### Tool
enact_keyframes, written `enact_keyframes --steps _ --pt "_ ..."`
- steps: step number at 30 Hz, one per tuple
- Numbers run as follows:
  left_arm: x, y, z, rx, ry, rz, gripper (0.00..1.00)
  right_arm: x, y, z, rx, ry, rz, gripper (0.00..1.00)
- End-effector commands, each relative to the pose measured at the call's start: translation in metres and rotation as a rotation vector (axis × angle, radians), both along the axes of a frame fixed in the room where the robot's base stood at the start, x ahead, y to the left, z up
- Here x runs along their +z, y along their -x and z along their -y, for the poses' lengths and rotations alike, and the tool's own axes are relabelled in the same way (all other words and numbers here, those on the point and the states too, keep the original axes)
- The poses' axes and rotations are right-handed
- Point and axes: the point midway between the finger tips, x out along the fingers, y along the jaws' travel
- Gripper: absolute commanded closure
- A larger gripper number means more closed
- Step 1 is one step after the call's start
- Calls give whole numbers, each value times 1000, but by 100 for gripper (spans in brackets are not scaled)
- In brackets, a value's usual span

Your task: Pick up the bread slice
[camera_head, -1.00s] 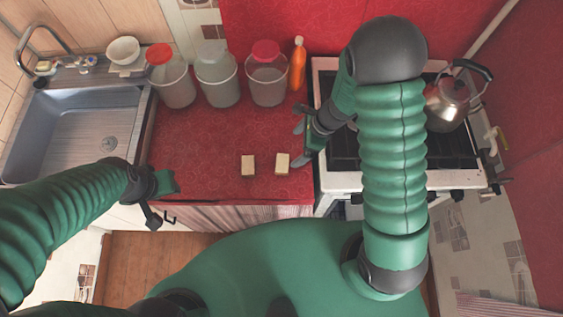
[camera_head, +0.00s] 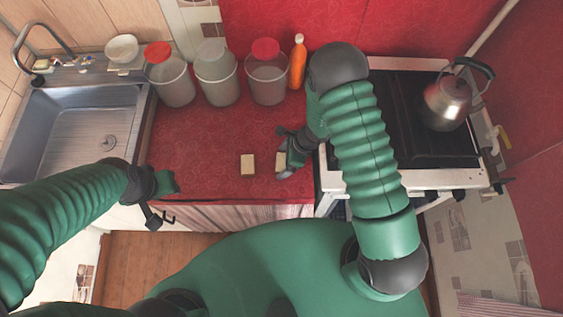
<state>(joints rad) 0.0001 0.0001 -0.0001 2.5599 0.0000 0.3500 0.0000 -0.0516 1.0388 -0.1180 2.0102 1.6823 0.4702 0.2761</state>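Two small pale bread-coloured pieces lie on the red counter near its front edge: a left piece (camera_head: 248,164) and a right piece (camera_head: 281,160). Which one is the bread slice I cannot tell. My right gripper (camera_head: 281,151) is at the right piece, with its fingers apart and partly covering that piece's right side. Whether a finger touches it is not clear. My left gripper (camera_head: 172,203) is open and empty, in front of the counter's front edge at the left, away from both pieces.
Three clear containers, one with a red lid (camera_head: 265,50), and an orange bottle (camera_head: 298,62) stand along the back of the counter (camera_head: 200,140). A sink (camera_head: 65,130) is at left. A stove (camera_head: 425,150) with a kettle (camera_head: 447,103) is at right. The counter's middle is clear.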

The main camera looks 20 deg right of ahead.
Motion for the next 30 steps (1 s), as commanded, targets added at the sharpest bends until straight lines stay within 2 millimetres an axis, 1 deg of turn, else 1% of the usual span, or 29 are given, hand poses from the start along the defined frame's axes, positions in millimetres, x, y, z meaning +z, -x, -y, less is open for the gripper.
enact_keyframes --steps 1,12,13,19,23,30 --pt "0 0 0 0 0 0 64 0 0 0 0 0 0 21" --pt "0 0 0 0 0 0 64 0 0 0 -1 1 -1 69" --pt "0 0 0 0 0 0 64 0 0 0 -1 1 -1 71" --pt "0 0 0 0 0 0 64 0 0 0 0 0 0 71" --pt "3 0 0 0 0 0 64 4 0 1 0 0 0 71" --pt "20 0 0 0 0 0 64 24 -3 5 4 -1 1 71"
